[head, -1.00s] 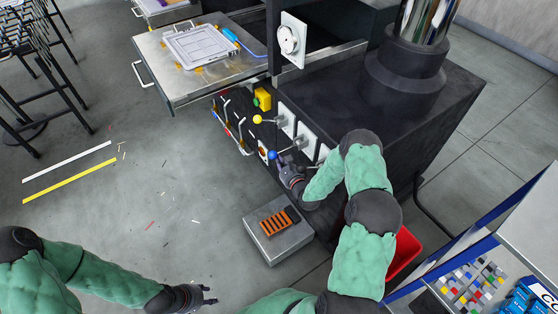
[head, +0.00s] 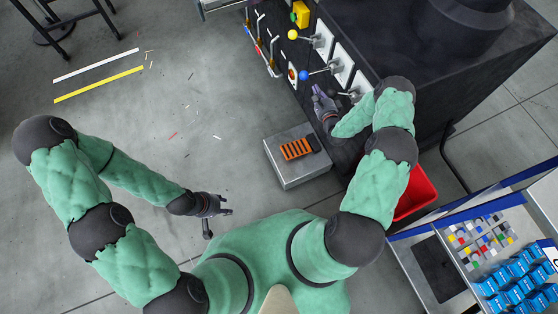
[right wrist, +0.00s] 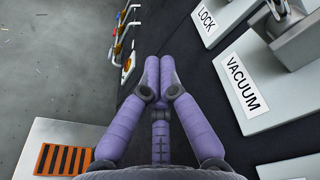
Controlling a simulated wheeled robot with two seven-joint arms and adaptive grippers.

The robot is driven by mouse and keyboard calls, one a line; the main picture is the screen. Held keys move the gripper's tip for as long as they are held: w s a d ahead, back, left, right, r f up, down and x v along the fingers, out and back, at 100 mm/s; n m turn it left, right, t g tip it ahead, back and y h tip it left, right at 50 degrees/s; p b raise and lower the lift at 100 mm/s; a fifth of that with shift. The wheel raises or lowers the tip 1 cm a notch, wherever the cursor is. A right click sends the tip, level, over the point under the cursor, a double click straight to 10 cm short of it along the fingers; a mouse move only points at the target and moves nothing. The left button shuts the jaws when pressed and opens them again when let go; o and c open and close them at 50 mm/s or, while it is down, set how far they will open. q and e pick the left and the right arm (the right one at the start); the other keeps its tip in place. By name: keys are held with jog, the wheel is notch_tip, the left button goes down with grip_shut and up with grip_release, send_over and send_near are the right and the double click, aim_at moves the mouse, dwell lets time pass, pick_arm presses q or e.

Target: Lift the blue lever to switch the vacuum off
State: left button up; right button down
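The blue-knobbed lever (head: 304,75) sticks out from the middle white plate (head: 341,64) on the dark cabinet's front. The plate labelled VACUUM shows in the right wrist view (right wrist: 243,88), with a grey lever mount at its upper right; the blue knob is not in that view. My right gripper (head: 317,91) is just below and right of the blue knob, apparently apart from it. Its purple fingers meet at the tips in the right wrist view (right wrist: 159,62), with nothing between them. My left gripper (head: 222,221) is empty over the floor, its fingers apart.
A yellow-knobbed lever (head: 292,34) is above the blue one, and a dark-knobbed lever (head: 354,95) below it. A grey box with an orange slotted piece (head: 297,149) stands below my right gripper. A red bin (head: 413,193) is at right. The floor at left is mostly clear.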

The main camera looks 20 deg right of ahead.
jog(key=s+d+p, duration=0.2)
jog(key=s+d, duration=0.1)
jog(key=s, duration=0.6)
jog(key=a+f+n+g+y+b, duration=0.2)
jog(key=a+f+n+g, duration=0.4)
jog(key=a, duration=0.7)
jog(key=s+a+f+n+g+y+b, duration=0.2)
jog(key=s+a+n+g, duration=0.4)
jog(key=a, duration=0.8)
jog(key=shift+s+f+n+y, duration=0.35)
jog(key=shift+s+n, duration=1.55)
jog(key=shift+s, duration=0.85)
